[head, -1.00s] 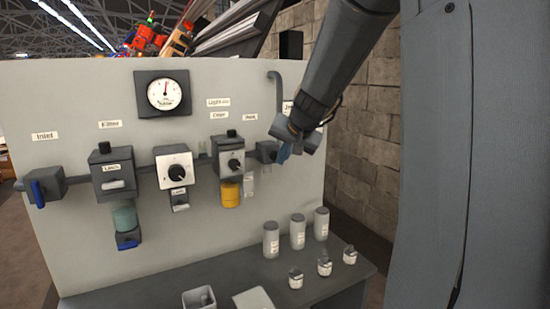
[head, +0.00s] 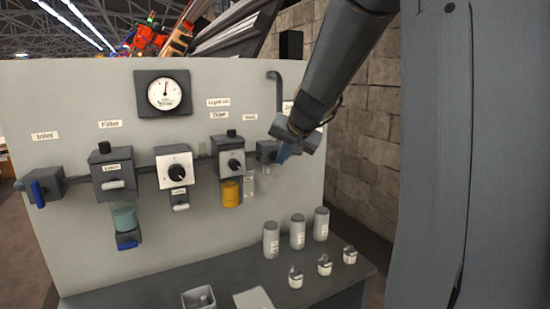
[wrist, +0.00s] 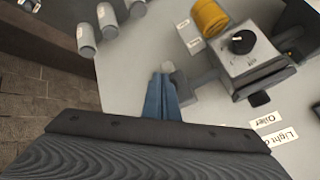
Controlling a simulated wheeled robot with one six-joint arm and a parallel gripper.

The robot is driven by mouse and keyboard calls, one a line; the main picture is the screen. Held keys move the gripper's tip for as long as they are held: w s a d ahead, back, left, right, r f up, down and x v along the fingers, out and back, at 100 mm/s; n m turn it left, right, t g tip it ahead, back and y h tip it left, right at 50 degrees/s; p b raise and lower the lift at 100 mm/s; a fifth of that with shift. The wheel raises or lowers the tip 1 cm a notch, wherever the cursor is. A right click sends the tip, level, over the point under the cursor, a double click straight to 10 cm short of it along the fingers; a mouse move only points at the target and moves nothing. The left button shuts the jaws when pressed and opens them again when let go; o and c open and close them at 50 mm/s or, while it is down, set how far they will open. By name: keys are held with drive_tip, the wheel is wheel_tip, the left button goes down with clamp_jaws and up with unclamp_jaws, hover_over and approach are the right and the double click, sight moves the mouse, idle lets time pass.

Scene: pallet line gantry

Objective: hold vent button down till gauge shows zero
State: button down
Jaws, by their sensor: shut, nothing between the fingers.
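The round white gauge (head: 165,93) is high on the grey panel, its needle pointing roughly straight up in the head view. The dial numbers are too small to read. A small dark grey block (head: 266,152) ends the pipe run at the right, near the vent label (head: 250,117). My gripper (head: 283,156) is shut and empty, its blue fingers at the right side of this block. In the wrist view my fingertips (wrist: 162,76) reach a small pale grey piece (wrist: 167,66), possibly the button. Contact and whether it is pressed cannot be told.
Several canisters (head: 298,232) and small parts stand on the bench below. A faint pale haze shows under the block.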

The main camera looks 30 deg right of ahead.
drive_tip(key=shift+w, duration=0.1)
idle(0.5)
drive_tip(key=shift+w, duration=0.3)
drive_tip(key=shift+w, duration=0.6)
idle(2.0)
drive_tip(key=shift+s, duration=0.15)
idle(2.5)
drive_tip(key=shift+s+b, duration=0.35)
drive_tip(key=shift+s, duration=0.5)
drive_tip(key=shift+s+d+b, duration=0.1)
drive_tip(key=shift+s+b, duration=0.9)
drive_tip(key=shift+s, duration=1.5)
